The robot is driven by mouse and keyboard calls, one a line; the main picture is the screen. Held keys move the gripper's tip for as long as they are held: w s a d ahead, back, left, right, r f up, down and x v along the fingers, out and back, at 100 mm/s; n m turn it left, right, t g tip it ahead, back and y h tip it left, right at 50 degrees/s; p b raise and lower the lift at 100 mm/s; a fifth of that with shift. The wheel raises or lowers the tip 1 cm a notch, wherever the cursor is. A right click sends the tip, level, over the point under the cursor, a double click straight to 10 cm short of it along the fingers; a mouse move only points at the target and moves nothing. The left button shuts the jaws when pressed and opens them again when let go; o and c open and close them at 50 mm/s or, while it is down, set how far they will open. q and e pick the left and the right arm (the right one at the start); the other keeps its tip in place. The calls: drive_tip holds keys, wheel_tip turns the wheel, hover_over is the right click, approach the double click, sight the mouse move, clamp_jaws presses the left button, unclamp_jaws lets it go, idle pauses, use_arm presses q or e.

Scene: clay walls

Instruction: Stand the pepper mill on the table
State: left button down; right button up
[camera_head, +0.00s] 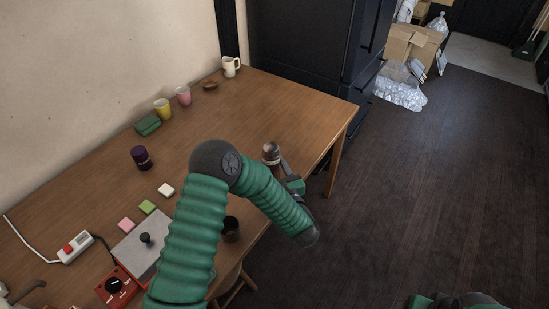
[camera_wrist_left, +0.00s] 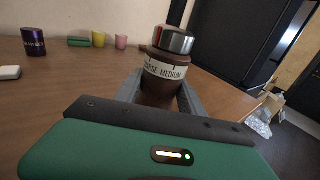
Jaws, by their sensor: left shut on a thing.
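The pepper mill (camera_wrist_left: 165,68) has a dark brown body, a pale band with lettering and a shiny metal cap. It looks about upright in the left wrist view. My left gripper (camera_wrist_left: 160,97) is shut on its body, with a finger on each side. In the head view the mill's cap (camera_head: 271,150) shows near the right edge of the wooden table (camera_head: 250,110), and my left gripper (camera_head: 280,168) is just beside it. The mill's lower end is hidden, so I cannot tell whether it touches the table. My right gripper is not in view.
A dark cup (camera_head: 231,229) is near the front edge. The table's far middle is clear.

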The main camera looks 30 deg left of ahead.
use_arm(q)
drive_tip(key=w+a, duration=0.1)
drive_tip(key=w, duration=0.3)
drive_tip(key=w+a+f, duration=0.1)
drive_tip(key=w+a, duration=0.1)
drive_tip(key=w, duration=0.1)
drive_tip(key=w+a+b, duration=0.1)
drive_tip(key=w+a, duration=0.1)
drive_tip(key=w, duration=0.2)
drive_tip(key=shift+w+a+f, duration=0.15)
drive_tip(key=shift+w, duration=0.15)
drive_tip(key=f, duration=0.3)
drive_tip(key=shift+w+f+b, duration=0.2)
drive_tip(key=shift+f+b, duration=0.05)
drive_tip(key=shift+b, duration=0.15)
drive_tip(key=c, duration=0.7)
unclamp_jaws()
drive_tip(key=shift+s, duration=0.1)
